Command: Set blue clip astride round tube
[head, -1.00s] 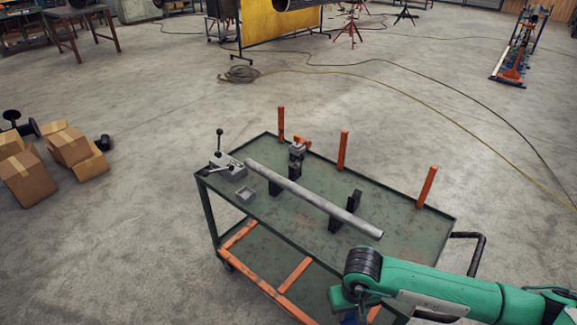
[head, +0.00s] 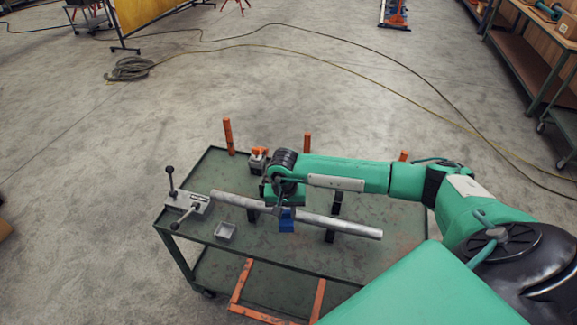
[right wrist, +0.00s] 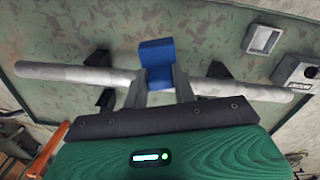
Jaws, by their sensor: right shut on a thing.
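The round grey tube (head: 345,226) lies across black supports on the green cart. It also crosses the right wrist view (right wrist: 70,74). The blue clip (head: 287,222) is in the jaws of my right gripper (head: 281,208), over the tube's middle stretch. In the right wrist view the two fingers (right wrist: 158,86) are shut on the clip (right wrist: 155,52), which overlaps the tube in the picture. I cannot tell whether the clip touches the tube or is above it. The clip's far side is hidden. My left gripper is not in view.
The cart top (head: 385,210) has a raised rim and orange posts (head: 228,136) along its back edge. A grey block with levers (head: 186,203) and a small open grey box (head: 225,231) sit near the tube's left end.

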